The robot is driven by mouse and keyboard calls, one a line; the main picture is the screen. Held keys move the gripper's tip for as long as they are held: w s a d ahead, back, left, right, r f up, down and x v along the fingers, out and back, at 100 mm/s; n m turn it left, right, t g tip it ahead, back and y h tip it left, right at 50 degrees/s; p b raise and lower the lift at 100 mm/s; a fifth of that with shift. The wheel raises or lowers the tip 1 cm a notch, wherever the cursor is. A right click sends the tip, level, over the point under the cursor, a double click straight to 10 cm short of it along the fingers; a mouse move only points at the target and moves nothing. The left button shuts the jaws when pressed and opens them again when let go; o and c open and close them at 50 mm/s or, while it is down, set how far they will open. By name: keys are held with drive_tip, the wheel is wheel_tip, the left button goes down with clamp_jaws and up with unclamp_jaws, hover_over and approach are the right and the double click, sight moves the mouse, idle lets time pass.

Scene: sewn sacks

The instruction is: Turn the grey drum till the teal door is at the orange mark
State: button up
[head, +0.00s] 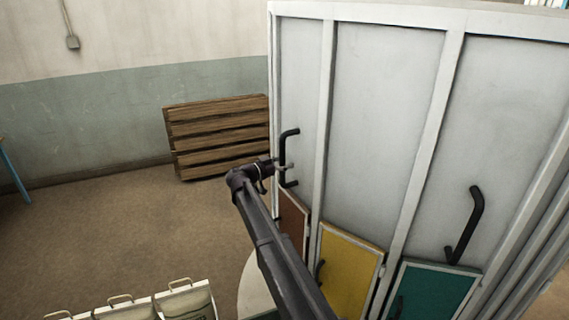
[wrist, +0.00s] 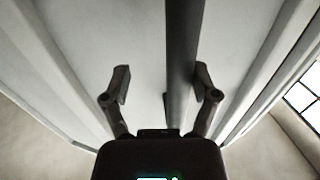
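The grey drum (head: 385,120) fills the right half of the head view, with tall pale panels. Low on it are a brown door (head: 293,222), a yellow door (head: 347,272) and the teal door (head: 432,292), the teal one rightmost and cut by the bottom edge. A black handle (head: 287,150) stands on the left panel, another black handle (head: 467,225) on the right panel. My gripper (head: 280,168) is at the left handle. In the wrist view my gripper (wrist: 162,85) is open, with the handle bar (wrist: 184,60) between its fingers, nearer the right one. I see no orange mark.
A wooden pallet (head: 220,135) leans on the wall behind the drum's left side. Several white containers with handles (head: 185,298) stand at the bottom left. The brown floor (head: 120,235) between them is clear. A blue leg (head: 14,172) shows at the far left.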

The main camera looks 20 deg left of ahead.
drive_tip(key=shift+s+d, duration=0.45)
drive_tip(key=shift+d, duration=0.4)
drive_tip(key=shift+c, duration=0.6)
drive_tip(key=shift+r, duration=0.3)
drive_tip(key=shift+s+a, duration=0.5)
drive_tip(key=v, duration=1)
drive_tip(key=shift+s+a, duration=0.2)
drive_tip(key=shift+a, duration=0.05)
